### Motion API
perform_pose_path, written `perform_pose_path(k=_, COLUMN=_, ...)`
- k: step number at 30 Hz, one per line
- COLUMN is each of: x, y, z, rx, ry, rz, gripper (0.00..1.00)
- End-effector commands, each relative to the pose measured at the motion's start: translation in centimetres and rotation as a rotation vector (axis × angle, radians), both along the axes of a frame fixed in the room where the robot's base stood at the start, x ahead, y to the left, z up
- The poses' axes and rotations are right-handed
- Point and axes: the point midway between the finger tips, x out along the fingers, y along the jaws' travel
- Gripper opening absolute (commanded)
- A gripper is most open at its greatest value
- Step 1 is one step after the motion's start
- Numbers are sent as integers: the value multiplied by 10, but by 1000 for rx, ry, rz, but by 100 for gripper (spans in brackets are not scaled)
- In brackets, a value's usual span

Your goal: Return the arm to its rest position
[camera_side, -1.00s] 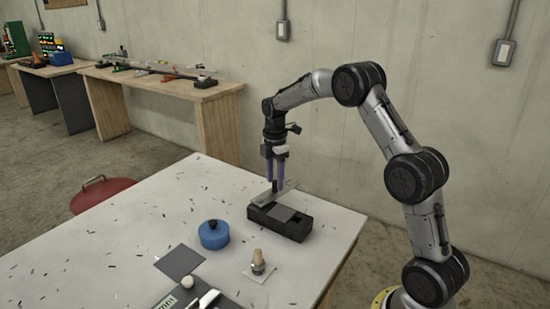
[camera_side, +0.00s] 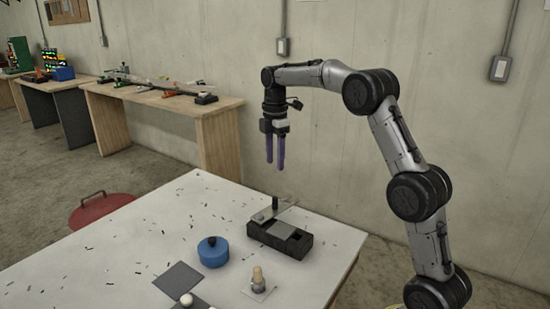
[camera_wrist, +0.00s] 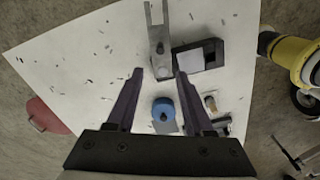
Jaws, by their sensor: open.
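My gripper (camera_side: 275,152) is raised well above the white table (camera_side: 130,235), its two purple fingers pointing down. It is open, with nothing between the fingers. In the wrist view my gripper (camera_wrist: 158,76) also shows spread fingers with the tabletop far below. Below it on the table stands a black block (camera_side: 282,239) with a grey metal plate (camera_side: 268,214) at its far left end. A dark upright peg or handle (camera_side: 275,202) stands on that plate. The plate also shows in the wrist view (camera_wrist: 157,30), beside the block (camera_wrist: 187,56).
A blue round container (camera_side: 213,256) with a black knob, a tan-topped piece (camera_side: 258,279) on a small pad and a grey square plate (camera_side: 180,279) lie nearer the front. A red round stool (camera_side: 100,209) stands beside the table. The air around my gripper is clear.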

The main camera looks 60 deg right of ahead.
Motion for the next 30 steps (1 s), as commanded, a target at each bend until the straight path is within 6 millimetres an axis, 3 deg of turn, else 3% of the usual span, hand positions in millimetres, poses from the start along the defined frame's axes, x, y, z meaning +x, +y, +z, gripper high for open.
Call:
perform_pose_path(k=5, x=2, y=8, z=9, rx=-7, ry=-17, rz=16, gripper=52)
perform_pose_path(k=8, x=-1, y=23, z=40, rx=-27, ry=-74, rz=43, gripper=52)
perform_pose_path(k=11, x=-21, y=50, z=75, rx=-43, ry=-124, rz=84, gripper=52)
perform_pose_path(k=15, x=-64, y=89, z=110, rx=-55, ry=-196, rz=92, gripper=52)
perform_pose_path(k=21, x=-135, y=133, z=130, rx=-41, ry=-302, rz=-31, gripper=52)
perform_pose_path(k=26, x=-195, y=159, z=121, rx=6, ry=-381, rz=-200, gripper=52)
perform_pose_path(k=30, x=-246, y=174, z=95, rx=75, ry=-438, rz=-405, gripper=52)
